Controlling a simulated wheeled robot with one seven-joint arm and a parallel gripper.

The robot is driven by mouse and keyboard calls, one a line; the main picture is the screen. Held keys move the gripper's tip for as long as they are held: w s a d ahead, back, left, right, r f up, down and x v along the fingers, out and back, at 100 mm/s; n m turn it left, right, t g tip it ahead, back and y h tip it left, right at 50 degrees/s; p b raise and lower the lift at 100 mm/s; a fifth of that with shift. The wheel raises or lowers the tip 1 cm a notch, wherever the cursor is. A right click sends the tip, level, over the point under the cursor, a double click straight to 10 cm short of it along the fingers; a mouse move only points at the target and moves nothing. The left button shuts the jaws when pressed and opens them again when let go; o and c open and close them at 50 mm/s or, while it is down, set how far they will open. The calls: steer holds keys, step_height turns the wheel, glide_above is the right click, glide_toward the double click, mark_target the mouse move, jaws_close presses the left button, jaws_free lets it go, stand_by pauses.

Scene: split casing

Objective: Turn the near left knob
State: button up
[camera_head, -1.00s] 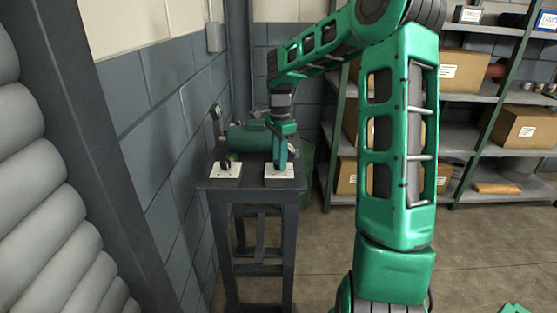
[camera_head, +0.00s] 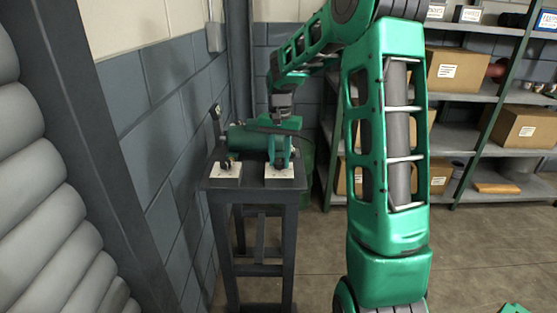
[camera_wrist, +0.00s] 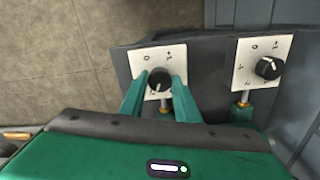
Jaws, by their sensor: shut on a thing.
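Two white plates, each with a black knob, are on the dark table. In the head view my gripper (camera_head: 280,165) points down at the right plate (camera_head: 270,174). In the wrist view that plate (camera_wrist: 143,60) is the left one, and my fingers (camera_wrist: 158,92) are shut on its black knob (camera_wrist: 160,78), one on each side. The other knob (camera_wrist: 268,67) stands free on its plate (camera_wrist: 247,52); in the head view it is the left knob (camera_head: 227,163). The plates carry dial marks. My gripper hides the held knob in the head view.
The small dark table (camera_head: 253,197) stands beside the block wall (camera_head: 160,130) on the left. A green cylindrical machine part (camera_head: 245,140) lies behind the plates. Shelves with cardboard boxes (camera_head: 458,70) are at the right.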

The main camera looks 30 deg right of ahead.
mark_target(280, 162)
steer(key=n, duration=0.5)
steer(key=shift+n, duration=0.3)
steer(key=n, duration=0.4)
steer(key=shift+n, duration=0.4)
steer(key=shift+s+n, duration=0.1)
steer(key=shift+n, duration=0.2)
steer(key=o, duration=1)
steer(key=shift+o, duration=0.2)
step_height(280, 162, up, 11)
steer(key=shift+f, duration=0.15)
